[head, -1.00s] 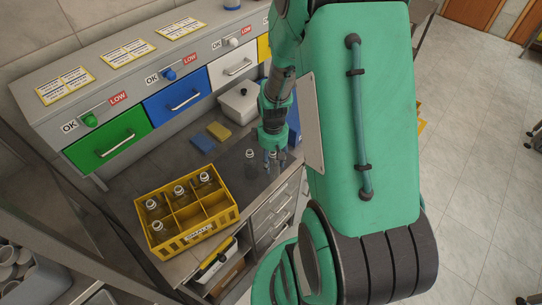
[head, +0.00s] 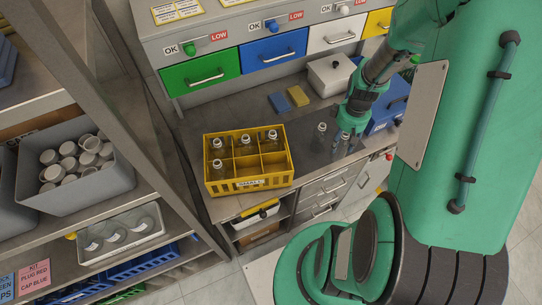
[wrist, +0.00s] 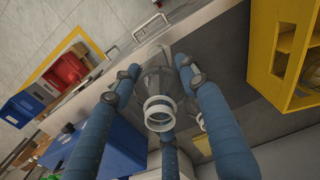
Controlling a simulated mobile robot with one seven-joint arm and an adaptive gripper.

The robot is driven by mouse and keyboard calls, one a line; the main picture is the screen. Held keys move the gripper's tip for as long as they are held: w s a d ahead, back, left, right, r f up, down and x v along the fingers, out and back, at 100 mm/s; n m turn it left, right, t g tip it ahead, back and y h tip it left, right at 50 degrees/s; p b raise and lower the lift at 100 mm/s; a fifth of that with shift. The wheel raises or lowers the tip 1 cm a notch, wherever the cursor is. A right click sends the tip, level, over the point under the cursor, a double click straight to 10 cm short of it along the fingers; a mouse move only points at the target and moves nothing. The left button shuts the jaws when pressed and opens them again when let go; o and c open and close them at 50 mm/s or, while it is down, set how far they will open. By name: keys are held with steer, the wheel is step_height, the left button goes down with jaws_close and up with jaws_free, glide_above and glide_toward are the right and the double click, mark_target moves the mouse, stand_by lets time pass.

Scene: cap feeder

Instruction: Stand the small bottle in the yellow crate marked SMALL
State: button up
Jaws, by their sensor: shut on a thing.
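My gripper (head: 347,143) is over the counter to the right of the yellow crate. In the wrist view its blue fingers (wrist: 155,95) are closed around a clear bottle with a white neck ring (wrist: 159,113). The bottle looks upright; I cannot tell whether its base touches the counter. A second clear bottle (head: 320,137) stands just left of the gripper and is partly hidden in the wrist view. The yellow crate marked SMALL (head: 250,184) holds several bottles, in its back row and front left compartment. Its front middle and front right compartments look empty. Its side shows in the wrist view (wrist: 257,50).
A blue box (head: 386,118) stands right of the gripper, a white lidded box (head: 331,75) behind it. Blue and yellow pads (head: 298,96) lie behind the crate. Coloured drawers (head: 272,54) line the back. A shelf with a grey bin of cups (head: 110,185) is at left.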

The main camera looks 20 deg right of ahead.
steer(key=w+a+r+n+p, duration=0.2)
steer(key=w+a+r+p, duration=0.3)
steer(key=a, duration=0.6)
steer(key=w+a+r+n+p, duration=0.1)
steer(key=w+a+r+n, duration=0.1)
steer(key=a+r, duration=0.7)
steer(key=a+f+b, duration=0.1)
steer(key=a+f, duration=0.1)
steer(key=a, duration=0.5)
steer(key=a+f+n, duration=0.1)
steer(key=a+f, duration=0.1)
steer(key=a, duration=0.4)
steer(key=shift+w+a+f+b, duration=0.25)
steer(key=shift+w+a+b, duration=0.05)
steer(key=shift+a+b, duration=0.1)
step_height(320, 180, down, 6)
steer(key=shift+f+n, duration=0.15)
steer(key=shift+n, duration=0.15)
steer(key=shift+f, duration=1.85)
